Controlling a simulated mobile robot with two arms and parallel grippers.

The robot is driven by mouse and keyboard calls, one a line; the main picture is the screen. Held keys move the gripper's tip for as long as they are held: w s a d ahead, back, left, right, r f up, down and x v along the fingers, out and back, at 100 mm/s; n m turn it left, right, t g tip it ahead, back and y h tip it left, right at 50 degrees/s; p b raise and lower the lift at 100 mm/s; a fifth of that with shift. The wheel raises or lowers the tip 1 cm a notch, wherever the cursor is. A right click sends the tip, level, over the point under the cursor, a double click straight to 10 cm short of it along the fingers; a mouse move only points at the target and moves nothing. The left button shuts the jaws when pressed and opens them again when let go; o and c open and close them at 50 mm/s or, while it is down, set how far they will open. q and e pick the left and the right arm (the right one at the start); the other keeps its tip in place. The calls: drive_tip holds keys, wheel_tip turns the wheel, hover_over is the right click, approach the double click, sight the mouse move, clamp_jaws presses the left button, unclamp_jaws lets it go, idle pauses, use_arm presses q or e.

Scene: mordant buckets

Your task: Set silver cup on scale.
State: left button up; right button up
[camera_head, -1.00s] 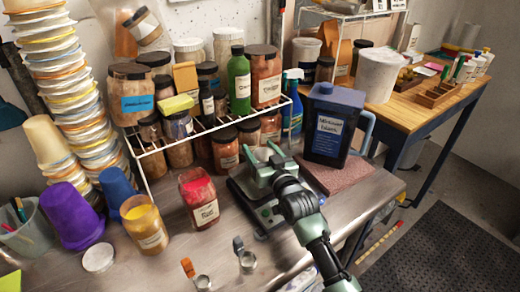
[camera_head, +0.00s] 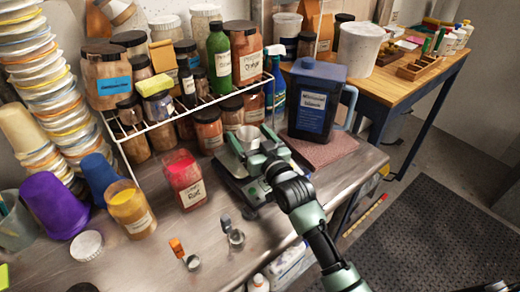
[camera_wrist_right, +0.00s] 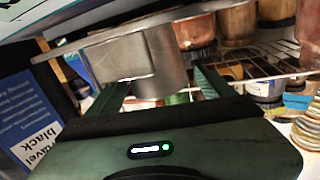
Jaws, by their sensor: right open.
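The silver cup (camera_head: 248,134) is upright over the back part of the dark scale (camera_head: 257,190); its base is hidden, so I cannot tell for sure that it touches the pan. In the right wrist view the cup (camera_wrist_right: 135,62) shows as a large metal body just beyond and between my fingers. My right gripper (camera_head: 250,148) is open, with its fingers around or just in front of the cup. The gripper and wrist hide part of the scale. My left gripper does not show.
A dark blue jug (camera_head: 314,103) stands on a pinkish mat (camera_head: 328,150) close right of the scale. A wire rack (camera_head: 165,123) with jars is behind. A red jar (camera_head: 186,180) and small metal scoops (camera_head: 236,238) are left and in front.

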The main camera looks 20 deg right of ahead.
drive_tip(key=s, duration=0.2)
drive_tip(key=s+d, duration=0.1)
drive_tip(key=s, duration=0.2)
drive_tip(key=s+b, duration=0.1)
drive_tip(key=s, duration=0.2)
drive_tip(key=shift+d, duration=0.3)
